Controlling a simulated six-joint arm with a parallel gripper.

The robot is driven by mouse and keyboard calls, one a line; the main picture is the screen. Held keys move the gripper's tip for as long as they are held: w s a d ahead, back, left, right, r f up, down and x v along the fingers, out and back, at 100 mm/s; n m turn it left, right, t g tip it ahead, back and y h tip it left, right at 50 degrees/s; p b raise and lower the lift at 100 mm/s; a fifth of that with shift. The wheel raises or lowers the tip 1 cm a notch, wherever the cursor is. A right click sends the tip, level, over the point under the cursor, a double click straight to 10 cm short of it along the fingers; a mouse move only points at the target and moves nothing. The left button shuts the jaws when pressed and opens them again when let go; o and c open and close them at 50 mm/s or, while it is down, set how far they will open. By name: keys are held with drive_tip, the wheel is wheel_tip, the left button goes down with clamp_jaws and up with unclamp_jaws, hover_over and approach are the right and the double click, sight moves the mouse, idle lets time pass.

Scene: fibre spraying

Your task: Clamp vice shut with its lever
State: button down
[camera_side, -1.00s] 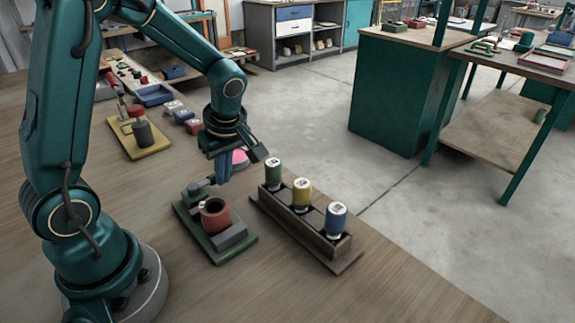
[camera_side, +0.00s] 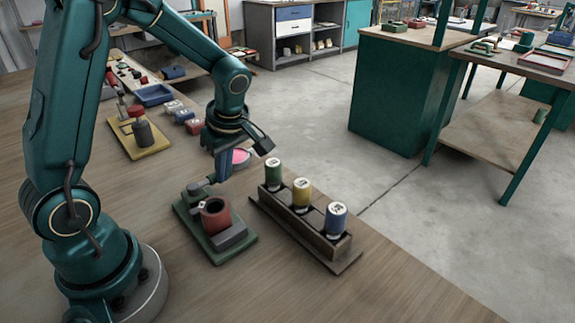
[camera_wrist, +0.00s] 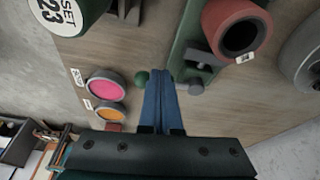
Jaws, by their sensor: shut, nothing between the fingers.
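The vice (camera_side: 238,241) has a green base and grey jaws, and a red cup (camera_side: 221,220) sits between the jaws. Part of its base (camera_wrist: 180,50) and the red cup (camera_wrist: 215,20) also show in the wrist view. My gripper (camera_side: 221,180) is shut and empty, pointing down at the vice's far end. Its blue fingertips (camera_wrist: 158,72) lie between a green ball knob (camera_wrist: 141,78) and a grey knob (camera_wrist: 195,87). I cannot tell whether the fingers touch either knob, or which part is the lever.
A wooden rack (camera_side: 300,235) with green, yellow and blue bottles stands right of the vice. A pink disc (camera_wrist: 103,88) and an orange disc (camera_wrist: 110,114) lie beside the fingers. A yellow board (camera_side: 150,150) with fittings is further left. The bench front is clear.

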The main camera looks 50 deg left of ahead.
drive_tip(key=a+n, duration=0.1)
drive_tip(key=n, duration=0.1)
drive_tip(key=a+n+g, duration=0.1)
drive_tip(key=a+n, duration=0.1)
drive_tip(key=n, duration=0.1)
drive_tip(key=shift+w+h, duration=0.2)
drive_tip(key=shift+h, duration=0.1)
drive_tip(key=n, duration=0.1)
drive_tip(key=a+n+g, duration=0.1)
drive_tip(key=n, duration=0.1)
drive_tip(key=a+n, duration=0.1)
drive_tip(key=shift+s+a+n+h, duration=0.15)
drive_tip(key=shift+s+n+h, duration=0.15)
drive_tip(key=shift+n+h, duration=0.1)
drive_tip(key=n, duration=0.1)
drive_tip(key=a+n, duration=0.1)
drive_tip(key=shift+s+a+n+g+h, duration=0.15)
drive_tip(key=shift+s+n+g+h, duration=0.15)
drive_tip(key=shift+s+g+h, duration=0.1)
drive_tip(key=shift+s+a, duration=0.75)
drive_tip(key=shift+s, duration=0.2)
